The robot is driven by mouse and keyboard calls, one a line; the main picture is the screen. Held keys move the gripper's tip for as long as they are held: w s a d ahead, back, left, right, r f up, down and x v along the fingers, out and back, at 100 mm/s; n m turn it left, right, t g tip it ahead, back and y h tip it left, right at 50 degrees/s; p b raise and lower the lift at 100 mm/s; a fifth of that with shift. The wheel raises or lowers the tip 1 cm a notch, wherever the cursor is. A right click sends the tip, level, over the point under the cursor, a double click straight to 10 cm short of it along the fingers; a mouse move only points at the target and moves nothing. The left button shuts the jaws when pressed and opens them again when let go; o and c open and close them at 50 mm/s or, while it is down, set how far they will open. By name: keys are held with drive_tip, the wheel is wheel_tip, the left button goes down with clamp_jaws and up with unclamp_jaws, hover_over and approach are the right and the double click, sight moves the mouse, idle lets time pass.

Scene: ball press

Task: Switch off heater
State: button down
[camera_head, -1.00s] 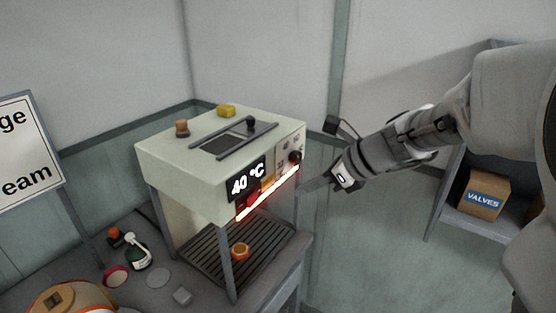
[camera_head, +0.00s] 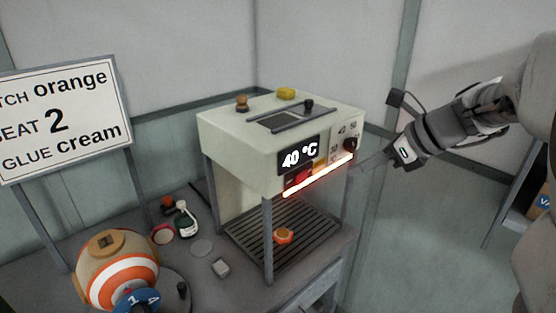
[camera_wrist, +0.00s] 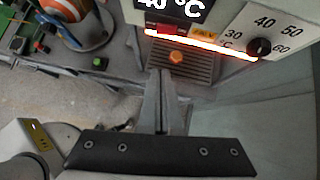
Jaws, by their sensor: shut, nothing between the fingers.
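The heater is a cream box-shaped press (camera_head: 245,150) on grey legs. Its front has a lit "40 °C" display (camera_head: 299,154), which also shows cut off at the top of the wrist view (camera_wrist: 170,5). Below it are a red switch-like part (camera_head: 299,178) and a yellow label (camera_head: 321,166). In the wrist view the red part (camera_wrist: 165,29) sits above the left part of the glowing orange-white bar (camera_wrist: 205,43). A black dial knob (camera_wrist: 259,47) is at the right, among temperature numbers. My gripper (camera_head: 358,169) is shut and empty, just right of the press front; its fingers (camera_wrist: 160,73) point toward the tray.
An orange piece (camera_head: 283,236) lies on the slatted tray (camera_head: 315,225) under the press. A sign (camera_head: 62,115) stands behind. Open floor lies to the right.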

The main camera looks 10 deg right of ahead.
idle(0.5)
approach(300, 182)
drive_tip(key=x, duration=0.6)
drive_tip(key=shift+f, duration=0.1)
idle(0.4)
